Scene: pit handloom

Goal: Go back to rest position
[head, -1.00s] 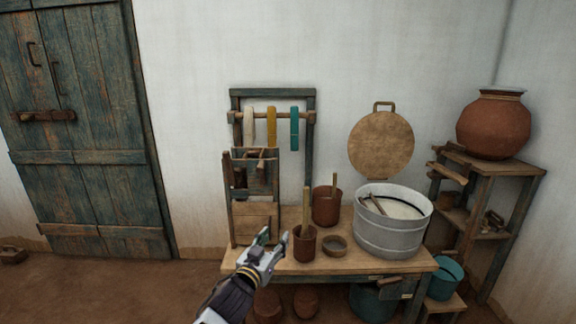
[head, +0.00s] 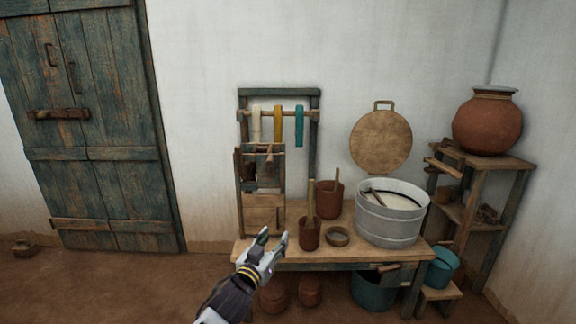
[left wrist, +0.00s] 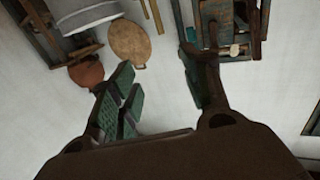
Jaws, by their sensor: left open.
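My left gripper (head: 268,246) is open and empty at the front left edge of the wooden table (head: 345,250) in the head view. Its two fingers point up and towards the table, with the small wooden rack (head: 263,214) behind them. In the left wrist view the open fingers (left wrist: 165,95) have nothing between them but the pale wall. My right gripper is not in view.
On the table stand brown pots with sticks (head: 309,232), a small ring-shaped bowl (head: 338,237) and a large metal tub (head: 391,215). A round wooden lid (head: 381,142) is against the wall. A clay pot (head: 487,121) tops the right shelf.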

